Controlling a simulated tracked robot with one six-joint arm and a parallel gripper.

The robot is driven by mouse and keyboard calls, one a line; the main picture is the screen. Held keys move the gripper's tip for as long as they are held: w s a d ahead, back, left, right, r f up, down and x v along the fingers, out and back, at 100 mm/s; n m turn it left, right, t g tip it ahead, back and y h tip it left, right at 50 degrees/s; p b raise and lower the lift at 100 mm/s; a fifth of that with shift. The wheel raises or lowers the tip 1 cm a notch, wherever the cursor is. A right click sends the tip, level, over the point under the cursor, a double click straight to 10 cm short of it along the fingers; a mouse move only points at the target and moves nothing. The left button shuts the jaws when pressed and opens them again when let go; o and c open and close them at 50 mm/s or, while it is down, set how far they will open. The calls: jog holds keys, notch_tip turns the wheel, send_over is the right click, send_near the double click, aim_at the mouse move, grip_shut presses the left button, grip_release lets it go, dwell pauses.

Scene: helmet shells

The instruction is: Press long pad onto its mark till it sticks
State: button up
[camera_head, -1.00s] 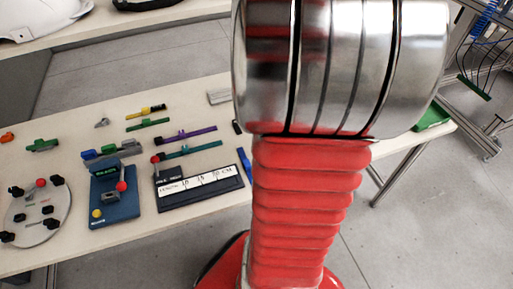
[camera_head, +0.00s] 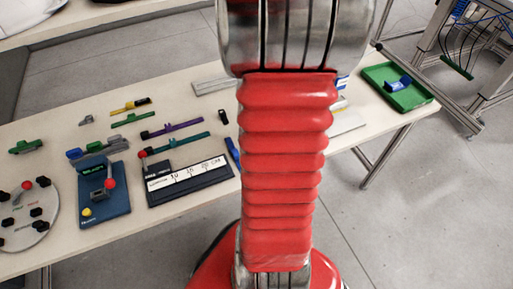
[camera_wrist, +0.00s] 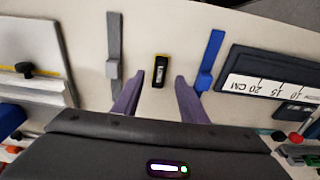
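My gripper (camera_wrist: 161,76) shows in the wrist view with two purple fingers spread apart. A small black block (camera_wrist: 161,71) with a white label and yellow edge appears between the fingertips; it seems to lie on the table, and I see no finger touching it. A blue strip with a knob (camera_wrist: 209,62) lies to its right and a grey strip with a knob (camera_wrist: 113,60) to its left. I cannot tell which piece is the long pad, and its mark is not identifiable. In the head view my arm hides the gripper; the black block (camera_head: 223,117) shows left of the arm.
A dark ruler board (camera_head: 190,184), a blue fixture (camera_head: 118,212), a round plate (camera_head: 24,232) and several coloured strips lie on the table (camera_head: 60,125). A green tray (camera_head: 412,98) holding a blue piece (camera_head: 398,84) stands at the right end. A white board (camera_wrist: 28,50) is left in the wrist view.

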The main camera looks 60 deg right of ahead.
jog(key=shift+w+f, duration=0.1)
jog(key=shift+f, duration=1.05)
grip_shut()
